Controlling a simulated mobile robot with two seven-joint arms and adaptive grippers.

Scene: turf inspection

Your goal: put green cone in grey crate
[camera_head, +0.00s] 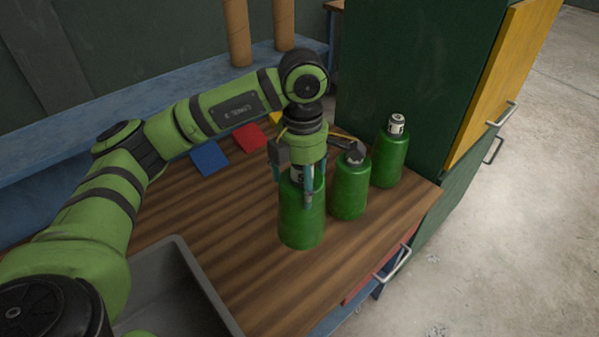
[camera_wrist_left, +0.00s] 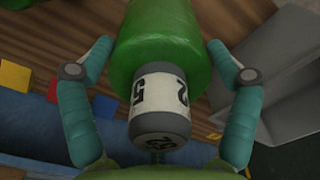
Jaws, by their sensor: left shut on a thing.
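No plain cone shows; the green things are bottle-shaped, with a wide body and a narrow neck. My left gripper (camera_head: 292,190) points down and is shut on the nearest green bottle (camera_head: 302,222), near its top. In the left wrist view its two fingers flank this upright bottle (camera_wrist_left: 165,45), whose white neck band carries black digits and whose cap is grey. I cannot tell whether its base touches the table. The grey crate (camera_head: 208,287) is at the lower left, partly behind my left arm; it also shows at the right of the left wrist view (camera_wrist_left: 262,70). My right gripper is out of view.
Two more green bottles stand close behind to the right, a middle one (camera_head: 350,192) and a far one (camera_head: 388,160). Blue (camera_head: 209,158) and red (camera_head: 250,137) flat squares lie behind. A dark green cabinet (camera_head: 415,70) borders the wooden table (camera_head: 225,225). Bare table separates bottle and crate.

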